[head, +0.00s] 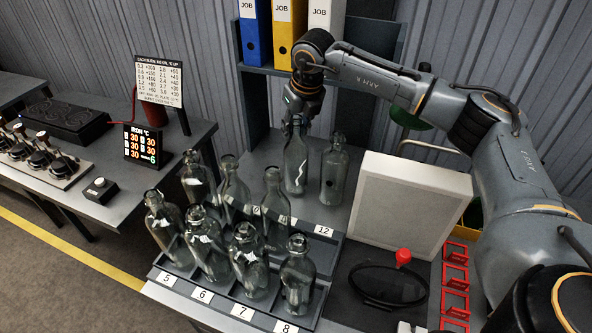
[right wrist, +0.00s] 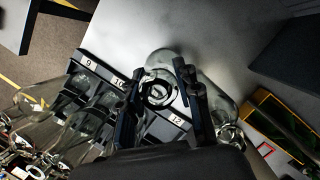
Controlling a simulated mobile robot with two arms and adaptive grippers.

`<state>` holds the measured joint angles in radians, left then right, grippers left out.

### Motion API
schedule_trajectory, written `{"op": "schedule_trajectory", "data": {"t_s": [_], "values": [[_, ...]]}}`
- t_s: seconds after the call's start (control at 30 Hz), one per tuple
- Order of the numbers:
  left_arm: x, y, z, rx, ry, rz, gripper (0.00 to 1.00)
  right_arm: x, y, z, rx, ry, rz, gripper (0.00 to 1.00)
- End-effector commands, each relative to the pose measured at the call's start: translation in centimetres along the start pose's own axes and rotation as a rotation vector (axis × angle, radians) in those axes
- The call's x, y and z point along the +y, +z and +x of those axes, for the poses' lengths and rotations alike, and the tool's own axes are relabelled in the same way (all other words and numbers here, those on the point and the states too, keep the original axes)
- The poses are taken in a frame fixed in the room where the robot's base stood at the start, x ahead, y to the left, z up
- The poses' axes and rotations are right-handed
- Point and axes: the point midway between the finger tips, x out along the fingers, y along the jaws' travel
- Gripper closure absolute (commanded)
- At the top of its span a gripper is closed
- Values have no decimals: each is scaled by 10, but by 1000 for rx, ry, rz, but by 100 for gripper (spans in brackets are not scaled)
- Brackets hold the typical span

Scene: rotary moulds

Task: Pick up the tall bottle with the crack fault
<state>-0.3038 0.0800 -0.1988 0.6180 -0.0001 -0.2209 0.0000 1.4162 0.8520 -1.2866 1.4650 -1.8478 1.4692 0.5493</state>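A tall clear bottle (head: 296,165) with a white zigzag line like a crack on its lower body stands upright at the back of the rack. My right gripper (head: 298,112) is over it from above, with its fingers at the neck. In the right wrist view, the bottle mouth (right wrist: 158,93) lies between the two fingers of my right gripper (right wrist: 158,80). The fingers are close to the neck, but whether they press on it is unclear. A plainer bottle (head: 334,172) stands just right of it. My left gripper is out of view.
Several other bottles, some with white marks, stand in the numbered rack (head: 258,322) in front and left. A pale panel (head: 412,205) stands to the right. Binders (head: 291,22) fill a shelf behind. A red-knobbed device (head: 388,286) sits at front right.

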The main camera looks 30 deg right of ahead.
Motion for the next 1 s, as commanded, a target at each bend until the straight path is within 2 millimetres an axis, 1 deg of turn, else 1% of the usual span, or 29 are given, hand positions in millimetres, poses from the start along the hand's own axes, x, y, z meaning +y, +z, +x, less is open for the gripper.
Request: {"op": "schedule_trajectory", "data": {"t_s": [0.03,0.07,0.1,0.13,0.47,0.67,0.87,0.97,1.0], "values": [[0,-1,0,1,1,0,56,0,0,0,0,0,0,84],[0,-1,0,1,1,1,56,0,0,0,0,0,0,90],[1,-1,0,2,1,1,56,0,0,0,0,0,0,98],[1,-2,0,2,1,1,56,0,0,0,0,0,0,100],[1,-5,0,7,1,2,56,0,1,-1,-2,1,0,100],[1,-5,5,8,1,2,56,0,2,-5,-3,1,0,100],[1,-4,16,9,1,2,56,0,7,-20,-5,1,1,100],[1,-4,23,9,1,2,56,1,10,-30,-6,2,0,100],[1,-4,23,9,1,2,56,2,8,-35,-5,2,-1,100]]}}
